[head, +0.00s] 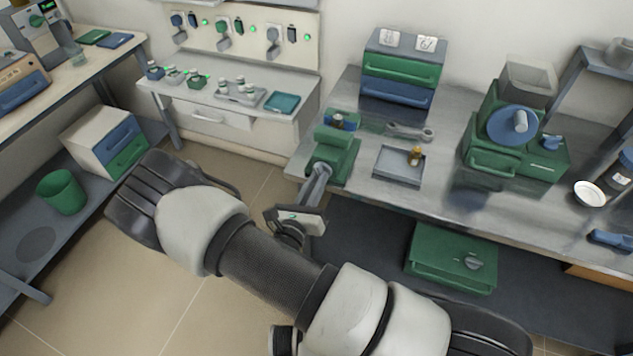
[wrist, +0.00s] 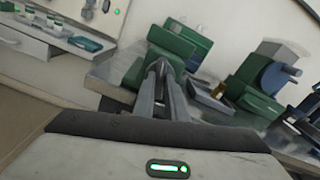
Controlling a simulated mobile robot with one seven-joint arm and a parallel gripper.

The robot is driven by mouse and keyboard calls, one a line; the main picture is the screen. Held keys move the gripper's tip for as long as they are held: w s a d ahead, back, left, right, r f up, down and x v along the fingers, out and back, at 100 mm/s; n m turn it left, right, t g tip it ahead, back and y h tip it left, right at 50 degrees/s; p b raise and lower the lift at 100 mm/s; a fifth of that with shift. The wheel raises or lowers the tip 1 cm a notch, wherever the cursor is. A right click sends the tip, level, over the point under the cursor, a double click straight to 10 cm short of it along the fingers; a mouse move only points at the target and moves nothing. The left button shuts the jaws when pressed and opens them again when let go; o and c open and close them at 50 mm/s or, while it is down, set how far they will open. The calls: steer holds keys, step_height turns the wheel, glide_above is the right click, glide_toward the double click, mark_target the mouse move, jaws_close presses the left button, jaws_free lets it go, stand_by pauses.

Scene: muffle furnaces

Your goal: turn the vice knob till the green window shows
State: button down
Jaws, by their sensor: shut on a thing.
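The green vice (head: 335,150) is at the left front corner of the steel bench, and it also shows in the wrist view (wrist: 185,42). My gripper (head: 321,168) reaches up to the vice's front from below. In the wrist view my gripper's two long grey fingers (wrist: 163,68) come together at the vice's front face. They are shut on the vice knob, which the fingertips almost wholly hide. I cannot make out a green window on the vice. The green light in the wrist view is on my own gripper's body.
A grey tray (head: 385,172) with a small brass piece (head: 415,155) lies right of the vice. A wrench-like tool (head: 410,131) and a green-and-blue drawer box (head: 400,75) are behind. A green machine (head: 515,135) stands further right. Open floor lies left of the bench.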

steer(key=m+b, duration=0.2)
steer(key=m, duration=0.9)
steer(key=shift+f+b, duration=0.1)
steer(key=shift+b, duration=0.3)
steer(key=shift+m, duration=0.5)
steer(key=c, duration=1.8)
jaws_free()
steer(key=shift+s, duration=0.1)
steer(key=v, duration=1.7)
